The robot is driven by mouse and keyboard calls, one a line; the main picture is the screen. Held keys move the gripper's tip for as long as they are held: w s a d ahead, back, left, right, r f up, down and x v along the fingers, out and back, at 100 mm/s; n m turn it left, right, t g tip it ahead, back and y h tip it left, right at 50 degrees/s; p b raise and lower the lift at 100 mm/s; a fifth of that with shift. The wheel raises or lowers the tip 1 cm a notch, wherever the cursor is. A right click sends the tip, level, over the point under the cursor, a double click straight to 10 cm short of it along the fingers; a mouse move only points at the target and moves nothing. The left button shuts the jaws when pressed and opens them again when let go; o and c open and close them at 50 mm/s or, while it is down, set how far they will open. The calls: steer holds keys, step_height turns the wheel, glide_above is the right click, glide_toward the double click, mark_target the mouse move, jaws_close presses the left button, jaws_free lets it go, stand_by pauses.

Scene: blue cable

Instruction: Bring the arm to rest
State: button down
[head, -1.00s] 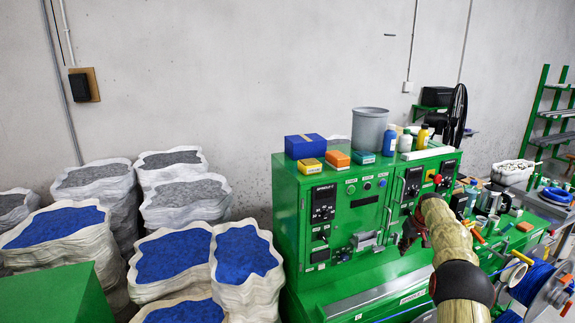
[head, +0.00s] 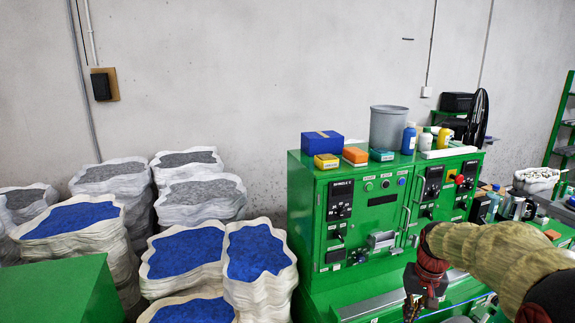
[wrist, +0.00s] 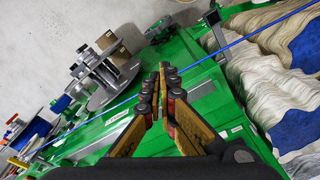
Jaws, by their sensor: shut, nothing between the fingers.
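My arm (head: 492,258) reaches in from the right in the head view. My gripper (head: 413,309) hangs in front of the green machine (head: 340,165), near its lower front. In the wrist view my gripper (wrist: 161,82) is shut, its two fingers meeting at the tips with nothing between them. A thin blue cable (wrist: 238,42) runs diagonally across the wrist view, behind the fingers, apparently apart from them. In the head view only a short thin blue stretch shows near the gripper, at the bottom edge.
White sacks with blue tops (head: 186,250) and grey tops (head: 200,192) stand on the left. A grey bucket (head: 389,128), boxes and bottles sit on the machine. The wrist view shows a grey reel stand (wrist: 112,90) beside the cable.

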steer(key=s+a+n+t+b, duration=0.1)
steer(key=s+a+b, duration=0.4)
steer(key=s, duration=0.8)
steer(key=s+a+n+t+b, duration=0.1)
steer(key=s+a+t+b, duration=0.2)
steer(key=s, duration=1.1)
steer(key=a+b, duration=0.2)
steer(key=a, duration=0.3)
steer(key=shift+a+f+n, duration=0.3)
steer(key=shift+n, duration=0.1)
steer(key=c, duration=2.6)
jaws_free()
